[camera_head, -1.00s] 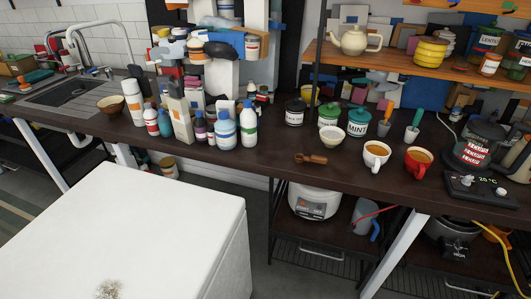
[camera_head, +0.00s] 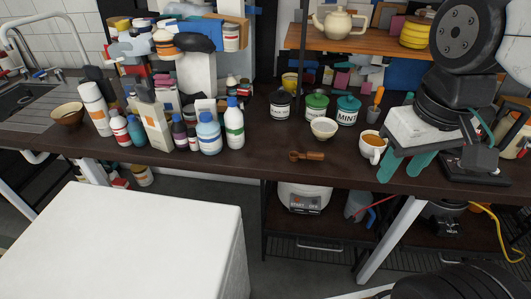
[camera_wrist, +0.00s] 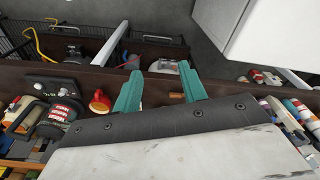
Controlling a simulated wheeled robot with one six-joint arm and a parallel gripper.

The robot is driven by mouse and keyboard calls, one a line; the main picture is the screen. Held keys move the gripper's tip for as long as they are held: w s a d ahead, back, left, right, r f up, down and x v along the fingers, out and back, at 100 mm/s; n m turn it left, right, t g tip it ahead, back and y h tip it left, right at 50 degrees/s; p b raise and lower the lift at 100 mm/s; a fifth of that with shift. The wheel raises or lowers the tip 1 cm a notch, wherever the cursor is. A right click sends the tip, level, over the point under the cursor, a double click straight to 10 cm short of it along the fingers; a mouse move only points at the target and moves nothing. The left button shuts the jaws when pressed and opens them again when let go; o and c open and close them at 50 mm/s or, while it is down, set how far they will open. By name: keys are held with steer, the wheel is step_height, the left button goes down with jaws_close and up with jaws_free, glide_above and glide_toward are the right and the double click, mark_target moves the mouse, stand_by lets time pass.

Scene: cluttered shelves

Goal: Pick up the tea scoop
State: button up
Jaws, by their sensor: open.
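The tea scoop (camera_head: 307,156) is small and brown and lies on the dark counter near its front edge, in front of a small cream bowl (camera_head: 324,128). My gripper (camera_head: 404,168) is at the right in the head view, over the counter's front edge, to the right of the scoop and apart from it. Its two green fingers are spread with nothing between them. The wrist view also shows my gripper (camera_wrist: 161,83) open, above the counter edge.
A white mug of tea (camera_head: 372,147) stands just left of my gripper. Jars, including a teal-lidded MINT jar (camera_head: 347,111), stand behind the scoop. Several bottles (camera_head: 208,132) stand to the left.

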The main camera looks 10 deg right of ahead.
steer(key=w+f+n, duration=0.1)
steer(key=w+n, duration=0.3)
steer(key=w, duration=0.6)
steer(key=n+g, duration=0.1)
steer(key=n, duration=0.9)
glide_above(310, 152)
steer(key=f, duration=1.3)
steer(key=shift+s+a+f, duration=0.1)
steer(key=shift+s+a, duration=0.05)
steer(key=shift+s, duration=0.2)
steer(key=f, duration=0.7)
steer(key=shift+w+d+f, duration=0.1)
steer(key=shift+w+d, duration=0.15)
steer(key=shift+f, duration=0.45)
jaws_close()
